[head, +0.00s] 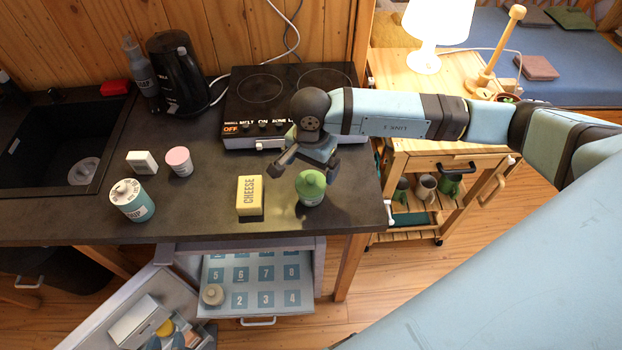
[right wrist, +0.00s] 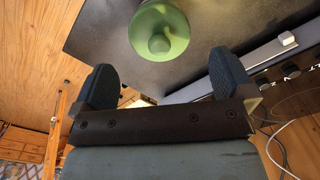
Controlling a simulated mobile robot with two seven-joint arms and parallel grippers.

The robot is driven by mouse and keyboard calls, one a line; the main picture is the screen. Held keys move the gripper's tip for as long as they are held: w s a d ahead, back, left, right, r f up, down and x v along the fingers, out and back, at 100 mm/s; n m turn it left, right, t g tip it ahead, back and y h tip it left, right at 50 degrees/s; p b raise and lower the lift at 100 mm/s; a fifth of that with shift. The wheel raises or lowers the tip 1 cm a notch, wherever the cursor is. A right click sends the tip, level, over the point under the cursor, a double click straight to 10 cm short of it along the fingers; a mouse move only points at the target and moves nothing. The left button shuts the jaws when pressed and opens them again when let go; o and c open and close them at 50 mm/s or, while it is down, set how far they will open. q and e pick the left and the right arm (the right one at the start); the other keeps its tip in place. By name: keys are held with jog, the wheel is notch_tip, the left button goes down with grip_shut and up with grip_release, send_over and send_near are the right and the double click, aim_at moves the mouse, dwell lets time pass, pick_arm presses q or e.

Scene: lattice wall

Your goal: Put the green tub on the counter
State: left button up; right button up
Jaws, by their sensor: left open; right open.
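The green tub (head: 311,188), with a knobbed green lid, stands upright on the dark counter (head: 215,212) near its front right edge. In the right wrist view the tub (right wrist: 160,32) shows from above, past the fingertips and not between them. My right gripper (head: 305,163) is open and empty, just behind and above the tub; it also shows in the right wrist view (right wrist: 168,78). I cannot tell its exact height over the counter. My left gripper is not in view.
A cheese block (head: 249,195) stands left of the tub. A soup can (head: 132,200), pink-lidded tub (head: 178,161) and white box (head: 142,162) are further left. The hob (head: 285,95) is behind. Below, a numbered drawer (head: 255,283) is pulled out beside an open door (head: 125,300).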

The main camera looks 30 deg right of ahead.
notch_tip(320, 180, up, 4)
jog(key=shift+r+b, duration=0.2)
jog(key=shift+b, duration=0.2)
jog(key=shift+r, duration=0.55)
